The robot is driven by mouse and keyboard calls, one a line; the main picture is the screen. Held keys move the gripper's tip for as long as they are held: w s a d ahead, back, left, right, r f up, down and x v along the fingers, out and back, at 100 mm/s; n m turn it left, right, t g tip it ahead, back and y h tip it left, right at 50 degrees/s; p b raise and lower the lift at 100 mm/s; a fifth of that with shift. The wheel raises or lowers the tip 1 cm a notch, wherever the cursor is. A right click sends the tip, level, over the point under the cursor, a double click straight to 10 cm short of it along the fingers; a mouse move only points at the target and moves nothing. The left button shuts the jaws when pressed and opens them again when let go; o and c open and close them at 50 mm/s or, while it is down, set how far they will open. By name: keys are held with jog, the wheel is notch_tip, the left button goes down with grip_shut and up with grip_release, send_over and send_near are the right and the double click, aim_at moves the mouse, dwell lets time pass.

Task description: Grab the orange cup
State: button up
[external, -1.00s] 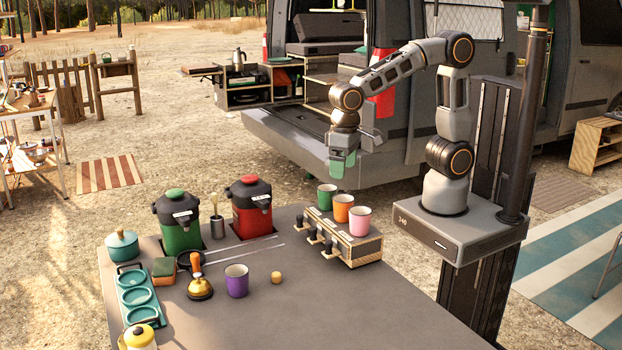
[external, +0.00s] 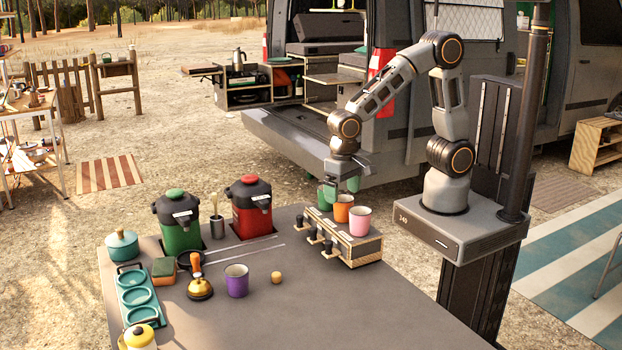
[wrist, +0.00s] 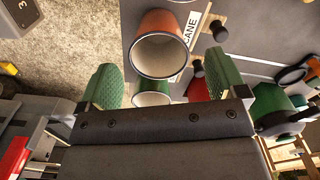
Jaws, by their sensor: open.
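The orange cup (external: 343,208) stands upright on a wooden-sided rack (external: 359,248), between a green cup (external: 326,203) and a pink cup (external: 360,222). My gripper (external: 341,188) is open and empty, close above the green and orange cups. In the wrist view my gripper (wrist: 161,62) has its green-padded fingers spread wide. The orange cup (wrist: 165,28) shows its rim between and beyond the fingertips, not touching either one. The green cup (wrist: 152,88) is partly hidden behind the dark gripper body. The pink cup is not visible in the wrist view.
Red (external: 249,207) and green (external: 179,222) dispensers stand left of the rack. A purple cup (external: 237,281), a brass bell (external: 200,288) and a small round wooden piece (external: 276,277) sit on the table.

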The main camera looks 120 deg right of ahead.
aim_at(343, 206)
jog(key=shift+s+a+f+p, duration=0.1)
jog(key=shift+f+p, duration=0.1)
jog(key=shift+f, duration=1.1)
jog(key=shift+a+f+p, duration=0.1)
jog(key=shift+f+p, duration=0.05)
jog(key=shift+f, duration=1.1)
jog(key=shift+c, duration=0.2)
jog(key=c, duration=1)
jog(key=shift+r, duration=0.1)
